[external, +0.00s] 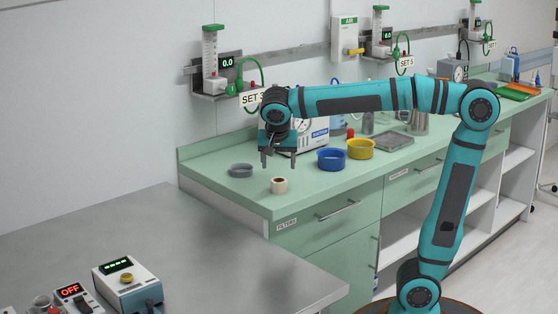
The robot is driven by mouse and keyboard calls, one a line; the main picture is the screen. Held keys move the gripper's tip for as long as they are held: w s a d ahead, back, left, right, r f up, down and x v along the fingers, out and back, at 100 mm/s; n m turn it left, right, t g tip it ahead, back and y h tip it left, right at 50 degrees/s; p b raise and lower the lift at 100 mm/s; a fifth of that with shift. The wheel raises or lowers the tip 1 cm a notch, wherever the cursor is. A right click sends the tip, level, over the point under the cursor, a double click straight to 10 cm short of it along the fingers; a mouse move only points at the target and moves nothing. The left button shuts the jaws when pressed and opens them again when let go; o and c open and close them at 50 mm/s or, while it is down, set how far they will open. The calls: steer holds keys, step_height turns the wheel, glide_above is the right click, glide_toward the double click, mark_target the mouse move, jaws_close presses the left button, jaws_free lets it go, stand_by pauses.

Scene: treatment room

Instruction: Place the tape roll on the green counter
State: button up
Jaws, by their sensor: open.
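A small cream tape roll (279,185) with a dark centre sits on the green counter (325,191), near its front left corner. My gripper (280,161) points down above the counter, over and slightly behind the tape roll in the picture. Its fingers are apart and nothing shows between them. A gap shows between the fingertips and the roll, though the exact height is hard to judge.
A grey dish (241,170) lies left of the roll. A blue bowl (331,159) and a yellow bowl (360,149) stand to the right. A metal tray (388,141) lies farther back. A grey table (180,235) in front holds several devices at its left.

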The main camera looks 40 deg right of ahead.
steer(key=shift+v, duration=1.85)
steer(key=shift+d, duration=0.15)
steer(key=s+d+r+n+t+y, duration=0.1)
steer(key=s+d+r+n+t, duration=0.1)
steer(key=d, duration=0.5)
steer(key=s+d+r+n+t+y, duration=0.1)
steer(key=s+d+r+n+t, duration=0.2)
steer(key=d+t, duration=0.4)
steer(key=s+d+r+n+t+y, duration=0.1)
steer(key=d+r+n+t, duration=0.3)
steer(key=d, duration=0.5)
steer(key=shift+s+t, duration=0.6)
steer(key=shift+s, duration=0.25)
